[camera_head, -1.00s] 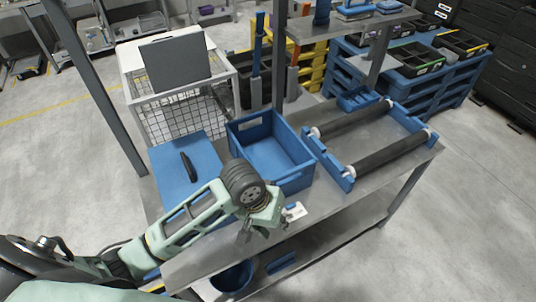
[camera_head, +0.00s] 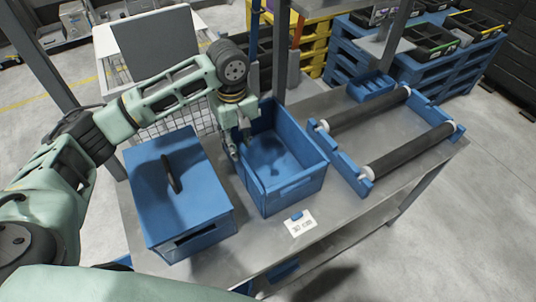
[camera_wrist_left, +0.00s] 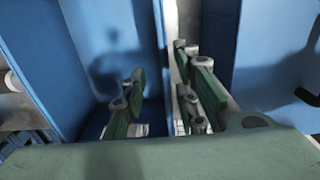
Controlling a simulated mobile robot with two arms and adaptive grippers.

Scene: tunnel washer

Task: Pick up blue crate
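The open blue crate (camera_head: 292,190) stands upright on the grey metal table, between a lidded blue box and a roller frame. It looks empty, with shadow on its floor. My left gripper (camera_head: 238,143) points down at the crate's left wall, near the far corner. In the left wrist view the gripper's fingers (camera_wrist_left: 160,100) are spread, one on the inner side of the crate wall (camera_wrist_left: 152,40) and one on the outer side. The gap between them looks wider than the wall. Contact with the wall cannot be made out. My right gripper is not in view.
The lidded blue box (camera_head: 200,195) with a black handle stands close on the crate's left. The roller frame (camera_head: 350,172) is on its right. A white label card (camera_head: 300,224) lies in front. A wire cage (camera_head: 120,72) stands behind.

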